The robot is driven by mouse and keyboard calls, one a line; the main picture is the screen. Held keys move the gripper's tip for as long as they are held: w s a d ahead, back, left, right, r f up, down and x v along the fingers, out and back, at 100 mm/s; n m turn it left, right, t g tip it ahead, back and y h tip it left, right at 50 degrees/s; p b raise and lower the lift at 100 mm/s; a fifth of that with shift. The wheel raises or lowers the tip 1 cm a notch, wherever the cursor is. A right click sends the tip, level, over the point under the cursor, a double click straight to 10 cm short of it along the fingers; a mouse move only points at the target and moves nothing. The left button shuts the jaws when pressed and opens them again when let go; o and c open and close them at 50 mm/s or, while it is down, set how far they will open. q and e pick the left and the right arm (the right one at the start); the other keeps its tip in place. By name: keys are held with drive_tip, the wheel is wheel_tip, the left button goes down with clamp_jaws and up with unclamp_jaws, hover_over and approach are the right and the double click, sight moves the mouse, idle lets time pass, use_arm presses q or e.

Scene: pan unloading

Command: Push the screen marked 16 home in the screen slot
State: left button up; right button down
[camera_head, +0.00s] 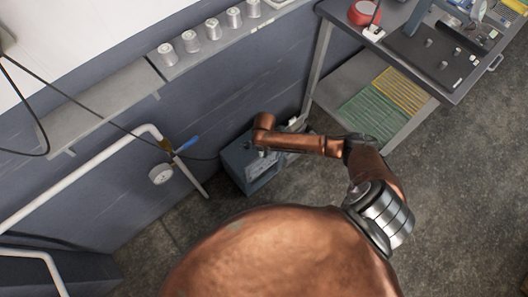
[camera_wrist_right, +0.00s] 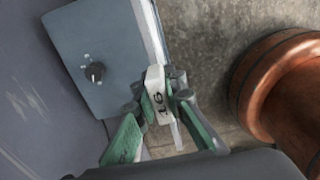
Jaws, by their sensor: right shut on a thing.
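The screen marked 16 shows by its white tab (camera_wrist_right: 155,96) in the right wrist view, its number turned sideways. My right gripper (camera_wrist_right: 160,90) is shut on this tab, with a green-padded finger on each side. The tab is at the edge of the blue-grey box (camera_wrist_right: 95,45), which has a black knob (camera_wrist_right: 95,72) on its face. The slot mouth and the screen's depth in it cannot be made out. In the head view the box (camera_head: 236,166) stands low by the wall, and my copper right arm largely hides the gripper and screen. My left gripper is out of view.
A grey workbench (camera_head: 480,75) with a lower shelf of green and yellow grids (camera_head: 372,112) stands at the right. A white pipe (camera_head: 85,172) with a gauge (camera_head: 161,174) and blue lever (camera_head: 187,143) is left of the box. Floor is clear in front.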

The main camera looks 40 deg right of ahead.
use_arm(q)
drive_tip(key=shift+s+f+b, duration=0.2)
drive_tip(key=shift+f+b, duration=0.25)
drive_tip(key=shift+b, duration=0.05)
use_arm(e)
drive_tip(key=shift+f, duration=1.15)
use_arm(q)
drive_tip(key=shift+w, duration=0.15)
use_arm(e)
drive_tip(key=shift+f, duration=0.1)
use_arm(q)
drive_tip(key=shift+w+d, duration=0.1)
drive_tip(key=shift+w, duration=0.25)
use_arm(e)
drive_tip(key=shift+f, duration=0.15)
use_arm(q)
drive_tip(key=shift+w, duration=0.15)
use_arm(e)
drive_tip(key=shift+f, duration=0.2)
use_arm(q)
drive_tip(key=shift+b, duration=0.3)
use_arm(e)
drive_tip(key=shift+f, duration=0.2)
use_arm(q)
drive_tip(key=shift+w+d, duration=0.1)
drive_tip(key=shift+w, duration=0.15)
use_arm(e)
drive_tip(key=shift+f, duration=0.15)
